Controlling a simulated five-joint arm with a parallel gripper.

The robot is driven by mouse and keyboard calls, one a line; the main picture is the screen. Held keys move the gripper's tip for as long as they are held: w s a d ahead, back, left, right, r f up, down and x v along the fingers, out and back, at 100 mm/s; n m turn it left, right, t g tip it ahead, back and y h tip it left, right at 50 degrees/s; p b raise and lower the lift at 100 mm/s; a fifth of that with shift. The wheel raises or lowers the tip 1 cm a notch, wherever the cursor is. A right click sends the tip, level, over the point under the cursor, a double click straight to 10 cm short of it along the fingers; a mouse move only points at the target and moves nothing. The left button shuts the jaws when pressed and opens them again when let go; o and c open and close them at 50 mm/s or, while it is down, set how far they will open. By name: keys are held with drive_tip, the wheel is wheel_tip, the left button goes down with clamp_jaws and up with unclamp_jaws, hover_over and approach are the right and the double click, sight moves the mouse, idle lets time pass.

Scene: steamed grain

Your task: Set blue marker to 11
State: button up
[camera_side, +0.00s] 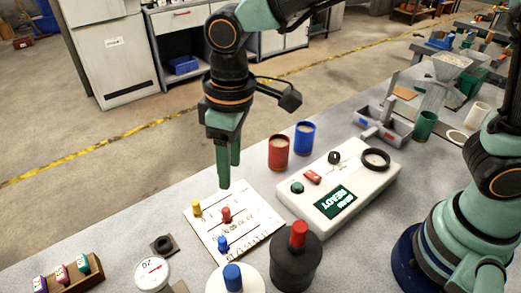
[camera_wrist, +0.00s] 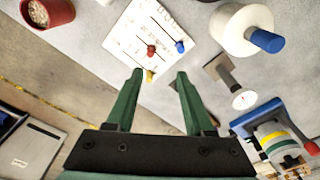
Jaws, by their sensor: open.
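The blue marker (camera_side: 222,243) stands upright on the white scale board (camera_side: 205,232), on the slot nearest the side camera; it also shows in the wrist view (camera_wrist: 180,47). A red marker (camera_side: 227,214) and a yellow marker (camera_side: 197,208) stand on the board's other slots, also seen in the wrist view as red (camera_wrist: 151,51) and yellow (camera_wrist: 149,75). The printed numbers are too small to read. My gripper (camera_side: 228,186) points down above the board's far edge, apart from all markers. In the wrist view my gripper (camera_wrist: 159,75) is open and empty, its fingers spread.
A white control box (camera_side: 345,190) with a READY screen stands right of the board. Red (camera_side: 279,152) and blue (camera_side: 305,138) cups of grain stand behind it. A black pot with a red knob (camera_side: 295,262) and a white one with a blue knob (camera_side: 232,278) stand in front.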

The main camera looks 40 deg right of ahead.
drive_tip(key=n, duration=0.1)
hover_over(222, 238)
wheel_tip(222, 238, down, 3)
drive_tip(key=shift+g+h, duration=0.3)
wheel_tip(222, 238, down, 12)
drive_tip(key=shift+f, duration=0.1)
clamp_jaws()
idle(1.3)
